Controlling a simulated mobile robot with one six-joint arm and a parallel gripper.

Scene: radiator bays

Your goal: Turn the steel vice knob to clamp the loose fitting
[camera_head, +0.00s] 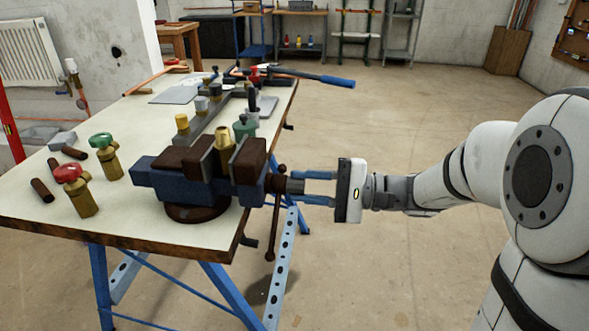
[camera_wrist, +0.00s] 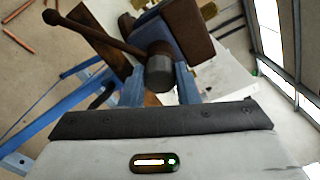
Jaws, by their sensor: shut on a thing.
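The blue and brown bench vice (camera_head: 160,181) is mounted at the near right corner of the workbench. A brass fitting (camera_head: 224,138) stands upright between its jaws; I cannot tell whether both jaws touch it. The grey steel vice knob (camera_head: 290,186) is at the right end of the screw, and a dark handle bar (camera_head: 274,228) hangs beside it. My gripper (camera_head: 303,187) has its blue fingers shut on the knob from the right. In the wrist view the knob (camera_wrist: 159,73) sits between the two fingertips, with the bar rising to the upper left.
The workbench (camera_head: 130,217) holds a red-capped valve (camera_head: 77,190), a green-capped valve (camera_head: 106,157) and short brown pipe pieces (camera_head: 42,190) left of the vice. A blue-handled tool (camera_head: 335,82) overhangs the far right edge. The floor right of the bench is clear.

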